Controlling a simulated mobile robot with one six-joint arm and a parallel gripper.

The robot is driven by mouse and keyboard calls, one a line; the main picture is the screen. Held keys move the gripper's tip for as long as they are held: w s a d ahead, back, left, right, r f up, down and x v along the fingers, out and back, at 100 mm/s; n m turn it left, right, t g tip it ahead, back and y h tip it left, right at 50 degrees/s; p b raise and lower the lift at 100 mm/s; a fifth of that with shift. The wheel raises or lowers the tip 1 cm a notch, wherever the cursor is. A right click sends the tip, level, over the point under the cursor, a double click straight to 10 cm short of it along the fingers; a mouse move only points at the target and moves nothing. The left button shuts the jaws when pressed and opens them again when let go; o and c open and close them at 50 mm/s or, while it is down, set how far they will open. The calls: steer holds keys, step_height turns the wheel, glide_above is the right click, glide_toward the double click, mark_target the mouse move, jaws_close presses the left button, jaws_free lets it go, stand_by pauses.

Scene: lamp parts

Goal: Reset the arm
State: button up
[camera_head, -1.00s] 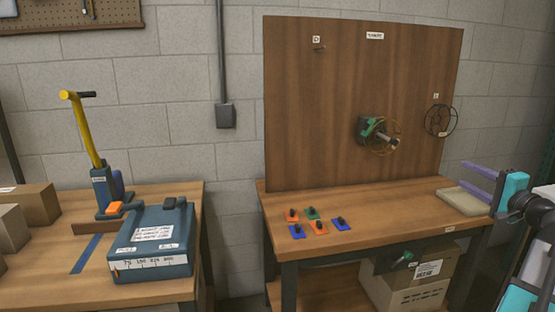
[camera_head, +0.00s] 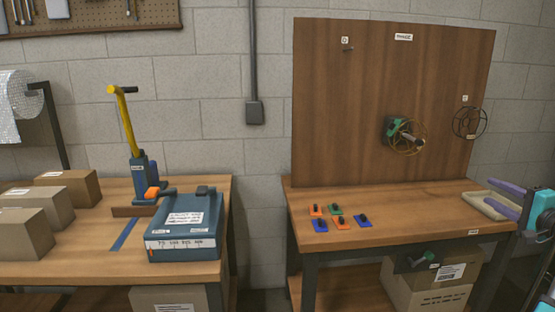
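My gripper (camera_head: 514,200) is at the right edge of the head view, over the right end of the right workbench (camera_head: 400,232). Its two purple fingers are spread apart with nothing visible between them. A beige tray (camera_head: 490,206) lies on the bench by the fingers, partly hidden by them. Part of my arm is cut off by the right picture edge.
A wooden board (camera_head: 350,120) stands behind the bench, with a green-and-black fixture (camera_head: 393,128) and a wire ring (camera_head: 468,122). Several small coloured pieces (camera_head: 338,222) lie on the bench. A left bench holds a blue device (camera_head: 186,228), a yellow-handled tool (camera_head: 126,120) and boxes (camera_head: 68,188).

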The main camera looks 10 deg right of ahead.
steer(key=w+a+f+n+g+y+p, duration=0.1)
steer(key=w+a+f+n+g+y, duration=0.2)
steer(key=a+f, duration=0.65)
steer(key=w+a+f+g+p, duration=0.15)
steer(key=w+a+f, duration=0.4)
steer(key=f, duration=0.75)
steer(key=w+a+f+n+g+y, duration=0.2)
steer(key=w+a+f+g, duration=0.1)
steer(key=a+f, duration=0.75)
steer(key=s+a+f+n+g+p, duration=0.1)
steer(key=s+a+f+n+g, duration=0.3)
steer(key=s+a+f, duration=0.65)
steer(key=s+a+f+n+g+p, duration=0.2)
steer(key=s+a+f+g, duration=0.35)
steer(key=a+f, duration=0.9)
steer(key=s+a+f+n+g+h, duration=0.1)
steer(key=s+f+n+g, duration=0.1)
steer(key=s, duration=0.4)
steer(key=s+a+f+n+g+h+p, duration=0.1)
steer(key=s+f+n+g, duration=0.1)
steer(key=s+f, duration=0.3)
steer(key=s+a+f+n+g+h, duration=0.1)
steer(key=s+f+n+h, duration=0.1)
steer(key=s, duration=0.7)
steer(key=shift+a+f+n+g, duration=0.35)
steer(key=shift+f+n+g, duration=0.05)
steer(key=shift+f, duration=0.35)
steer(key=shift+w, duration=0.1)
